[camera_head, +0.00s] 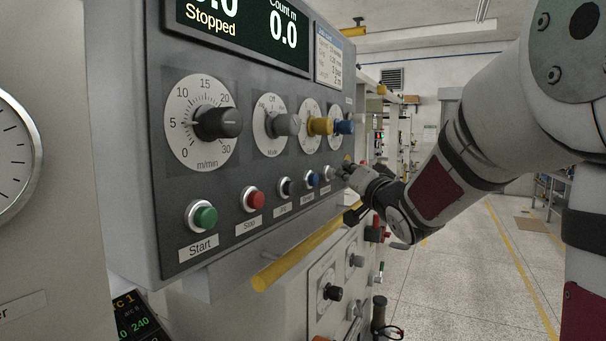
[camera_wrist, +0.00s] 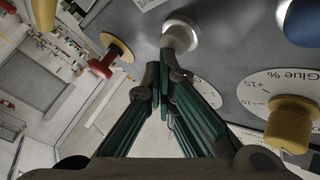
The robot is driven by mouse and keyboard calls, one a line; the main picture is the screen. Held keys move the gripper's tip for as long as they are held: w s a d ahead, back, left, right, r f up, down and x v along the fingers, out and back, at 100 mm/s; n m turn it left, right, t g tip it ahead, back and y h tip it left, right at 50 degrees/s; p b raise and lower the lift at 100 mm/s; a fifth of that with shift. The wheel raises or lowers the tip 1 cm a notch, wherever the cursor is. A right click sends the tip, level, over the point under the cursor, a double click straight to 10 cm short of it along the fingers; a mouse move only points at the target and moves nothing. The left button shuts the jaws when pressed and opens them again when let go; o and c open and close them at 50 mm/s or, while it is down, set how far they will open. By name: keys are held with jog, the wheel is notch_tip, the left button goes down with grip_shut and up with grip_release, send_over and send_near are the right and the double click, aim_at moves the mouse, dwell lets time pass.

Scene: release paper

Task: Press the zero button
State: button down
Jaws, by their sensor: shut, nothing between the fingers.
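A row of push buttons runs along the lower edge of the grey control panel (camera_head: 150,130). A pale button (camera_head: 328,172) at its far right end is closest to my gripper; its label is too small to read. My gripper (camera_head: 347,170) is at the panel's far right end, beside that button. In the wrist view the fingers (camera_wrist: 160,72) are closed together and empty, with their tips just below a white button (camera_wrist: 179,34) in a metal ring. I cannot tell whether they touch it.
Green start (camera_head: 205,217), red stop (camera_head: 255,200) and blue (camera_head: 312,179) buttons share the row. A red mushroom button (camera_wrist: 102,66) on a yellow base is left of the fingers; a yellow knob (camera_wrist: 292,124) is right. A yellow bar (camera_head: 305,247) runs below the panel.

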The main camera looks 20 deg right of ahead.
jog(key=shift+s+d, duration=0.35)
jog(key=shift+s, duration=0.15)
jog(key=s+d+p, duration=0.1)
jog(key=s, duration=0.1)
jog(key=s+d+p, duration=0.1)
jog(key=s+d, duration=0.1)
jog(key=shift+p, duration=0.4)
dwell(0.8)
jog(key=s+a+f+n+g+y, duration=0.1)
jog(key=s+a+f+n+g, duration=0.3)
jog(key=s+a+f+g, duration=0.3)
jog(key=s+a+f+n+g+y, duration=0.1)
jog(key=s+a+f+n+g, duration=0.3)
jog(key=s+a, duration=1.1)
jog(key=s+f+g, duration=0.3)
jog(key=s+f, duration=0.1)
jog(key=s, duration=0.3)
jog(key=shift+s+a+f+n, duration=0.3)
jog(key=shift+a+f+n, duration=0.1)
